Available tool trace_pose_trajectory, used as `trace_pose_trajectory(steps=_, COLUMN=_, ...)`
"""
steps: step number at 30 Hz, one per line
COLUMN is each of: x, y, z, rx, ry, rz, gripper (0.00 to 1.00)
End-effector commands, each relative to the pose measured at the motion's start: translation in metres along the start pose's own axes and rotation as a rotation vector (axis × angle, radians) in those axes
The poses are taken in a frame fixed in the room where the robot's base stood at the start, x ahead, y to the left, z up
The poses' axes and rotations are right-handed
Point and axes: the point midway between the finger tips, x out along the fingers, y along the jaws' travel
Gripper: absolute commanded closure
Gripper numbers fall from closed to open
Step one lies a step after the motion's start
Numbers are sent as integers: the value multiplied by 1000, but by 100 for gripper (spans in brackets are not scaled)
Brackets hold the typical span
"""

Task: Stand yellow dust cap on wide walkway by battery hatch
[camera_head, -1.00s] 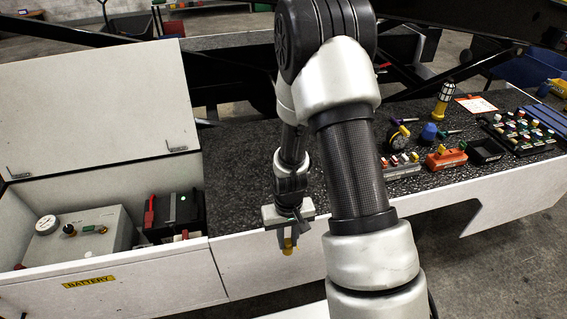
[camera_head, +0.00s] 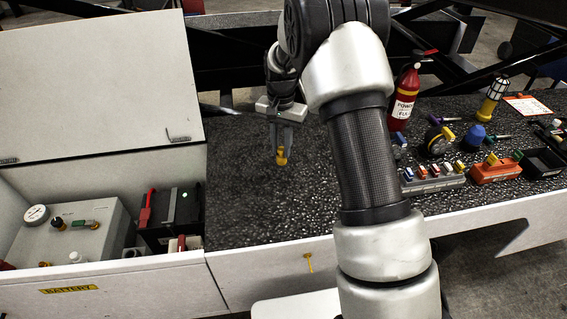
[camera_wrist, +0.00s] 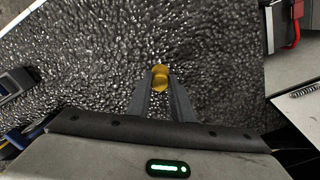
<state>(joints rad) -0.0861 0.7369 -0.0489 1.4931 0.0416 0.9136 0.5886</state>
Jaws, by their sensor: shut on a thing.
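My gripper (camera_head: 282,150) is shut on the yellow dust cap (camera_head: 281,158) and holds it over the dark speckled walkway (camera_head: 245,205). In the wrist view the yellow cap (camera_wrist: 160,78) sits between the two fingertips, with the walkway surface (camera_wrist: 100,70) behind it. I cannot tell the exact gap between the cap and the walkway. The battery hatch (camera_head: 75,290), with its yellow BATTERY label, is at the left, its lid (camera_head: 95,75) raised. The cap is to the right of the hatch.
In the open hatch stand a grey box with a gauge (camera_head: 75,225) and a black unit with a red handle (camera_head: 172,212). To the right, past my arm, stand a red extinguisher (camera_head: 404,98), a blue item (camera_head: 474,136) and an orange block (camera_head: 495,171). The walkway beside the hatch is clear.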

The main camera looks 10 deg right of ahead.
Motion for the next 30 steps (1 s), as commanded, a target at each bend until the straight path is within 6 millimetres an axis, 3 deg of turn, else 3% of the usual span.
trace_pose_trajectory(steps=3, x=23, y=0, z=0, rx=-1, ry=-2, rz=1, gripper=100)
trace_pose_trajectory(steps=11, x=46, y=0, z=0, rx=-2, ry=-1, rz=1, gripper=100)
trace_pose_trajectory(steps=16, x=70, y=0, z=0, rx=-3, ry=-1, rz=1, gripper=100)
trace_pose_trajectory(steps=28, x=78, y=0, z=0, rx=-3, ry=1, rz=0, gripper=100)
trace_pose_trajectory(steps=29, x=76, y=0, z=0, rx=-3, ry=1, rz=-1, gripper=75)
trace_pose_trajectory(steps=30, x=76, y=0, z=0, rx=-3, ry=1, rz=-1, gripper=69)
